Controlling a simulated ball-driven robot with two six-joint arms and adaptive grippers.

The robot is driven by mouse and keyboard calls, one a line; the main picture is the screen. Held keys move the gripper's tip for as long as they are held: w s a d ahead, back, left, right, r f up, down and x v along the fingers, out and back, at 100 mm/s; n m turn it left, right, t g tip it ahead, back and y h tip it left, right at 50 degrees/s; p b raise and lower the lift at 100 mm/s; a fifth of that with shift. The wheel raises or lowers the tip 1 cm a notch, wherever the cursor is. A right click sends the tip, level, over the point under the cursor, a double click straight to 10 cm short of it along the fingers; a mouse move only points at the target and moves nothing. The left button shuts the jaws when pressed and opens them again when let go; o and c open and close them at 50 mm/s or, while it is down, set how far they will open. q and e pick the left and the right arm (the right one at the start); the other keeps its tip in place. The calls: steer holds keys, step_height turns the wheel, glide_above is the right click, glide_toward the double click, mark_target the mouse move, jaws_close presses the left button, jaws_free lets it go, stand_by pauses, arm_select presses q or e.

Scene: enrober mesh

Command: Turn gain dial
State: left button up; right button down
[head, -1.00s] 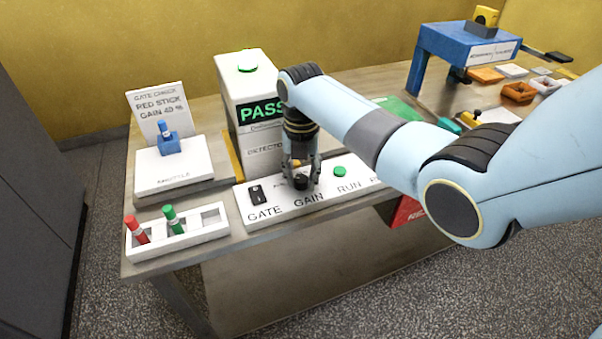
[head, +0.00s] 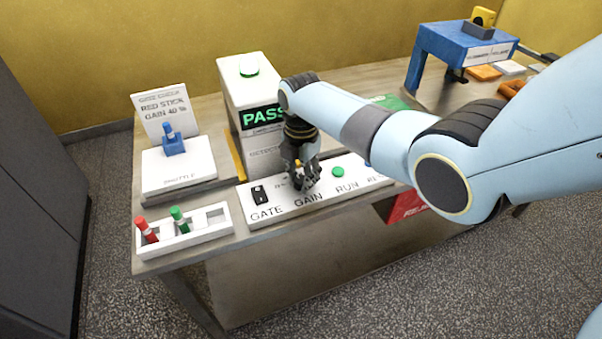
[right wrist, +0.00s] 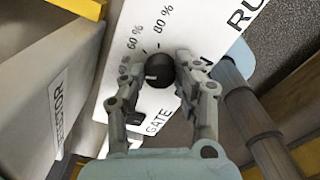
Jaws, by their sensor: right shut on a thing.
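The gain dial (right wrist: 161,68) is a round black knob with a white pointer mark, on the white control panel (right wrist: 104,118). My right gripper (right wrist: 158,78) reaches down over it with a finger on either side and is shut on it. In the right wrist view the pointer mark lies toward the left side of the knob, and 60 % and 80 % marks are readable beside it. In the head view my right gripper (head: 305,182) stands over the GAIN label and hides most of the dial. My left gripper is not in view.
A black GATE switch (head: 259,195) and a green RUN button (head: 338,172) flank the dial. Behind stands the detector (head: 241,73) showing PASS. A sign (head: 163,104) reads RED STICK, GAIN 40 %. A white rack (head: 186,239) holds red and green sticks.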

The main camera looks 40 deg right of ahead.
mark_target(301, 179)
stand_by(0.5)
steer(key=c, duration=0.9)
jaws_free()
steer(key=shift+c, duration=0.2)
steer(key=shift+r, duration=0.1)
step_height(301, 179, up, 12)
